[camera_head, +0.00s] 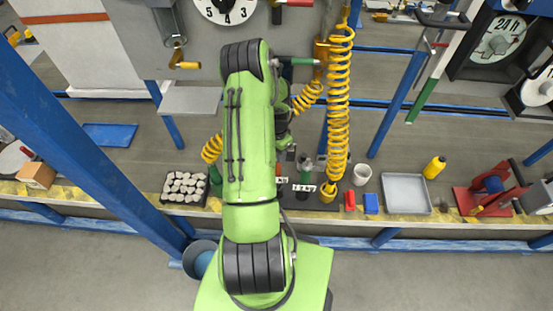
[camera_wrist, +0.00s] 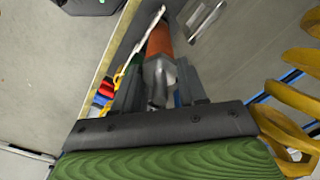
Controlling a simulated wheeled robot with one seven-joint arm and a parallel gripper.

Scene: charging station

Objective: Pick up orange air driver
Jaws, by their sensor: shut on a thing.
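The orange air driver (camera_wrist: 158,42) shows in the wrist view, with an orange barrel and a grey metal part nearer the palm. My gripper (camera_wrist: 160,84) is shut on it, one dark finger on each side of the grey part. The barrel points away from the palm, toward the top of the picture. In the head view my green arm covers the gripper, and I cannot make out the held driver there.
A yellow coiled hose (camera_head: 339,100) hangs just right of my arm; yellow coils (camera_wrist: 290,120) are close in the wrist view. The bench holds a stone-filled tray (camera_head: 184,204), a white cup (camera_head: 362,174), a grey tray (camera_head: 424,207) and a red vise (camera_head: 487,190). Blue posts flank the area.

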